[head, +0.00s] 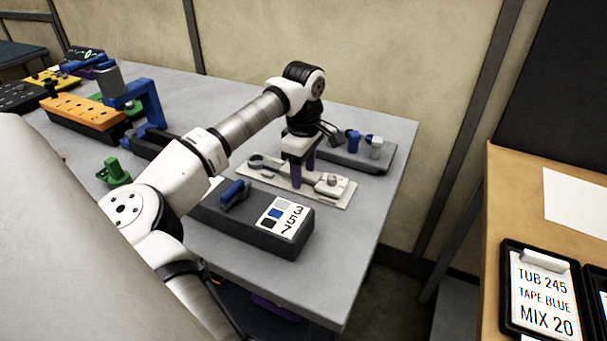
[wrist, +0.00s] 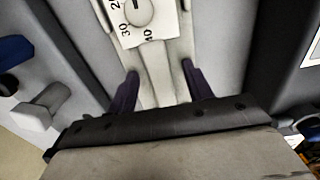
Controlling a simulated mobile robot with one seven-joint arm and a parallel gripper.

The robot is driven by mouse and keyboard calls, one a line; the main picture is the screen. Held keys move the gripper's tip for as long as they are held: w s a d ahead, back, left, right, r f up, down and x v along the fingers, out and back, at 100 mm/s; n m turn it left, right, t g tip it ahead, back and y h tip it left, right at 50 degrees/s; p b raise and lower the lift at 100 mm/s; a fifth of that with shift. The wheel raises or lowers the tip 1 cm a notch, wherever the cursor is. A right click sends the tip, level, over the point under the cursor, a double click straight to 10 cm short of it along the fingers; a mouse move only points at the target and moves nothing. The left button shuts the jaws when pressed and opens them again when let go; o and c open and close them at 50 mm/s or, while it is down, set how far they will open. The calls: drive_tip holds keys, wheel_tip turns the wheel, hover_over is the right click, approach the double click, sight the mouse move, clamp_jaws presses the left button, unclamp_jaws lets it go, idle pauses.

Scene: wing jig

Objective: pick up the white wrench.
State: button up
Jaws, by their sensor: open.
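A long pale piece, which I take to be the white wrench (head: 330,184), lies on a beige plate (head: 341,202) near the table's right end. It has a grey ring-like end at the left and a block with a knob at the right. In the wrist view its pale bar (wrist: 158,75) runs between my fingers, toward a dial with numbers at the top. My gripper (head: 303,177) points down over its middle. In the wrist view the two purple fingers of my gripper (wrist: 160,72) stand apart, one on each side of the bar. Contact cannot be told.
A dark grey box (head: 255,225) with a blue handle and a numbered label stands in front. A grey block (head: 362,160) with blue and white pegs is behind. Orange (head: 85,112) and green fixtures fill the table's left. A brown table (head: 510,190) with labelled trays is at right.

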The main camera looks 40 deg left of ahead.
clamp_jaws()
drive_tip(key=shift+r, duration=0.1)
idle(0.4)
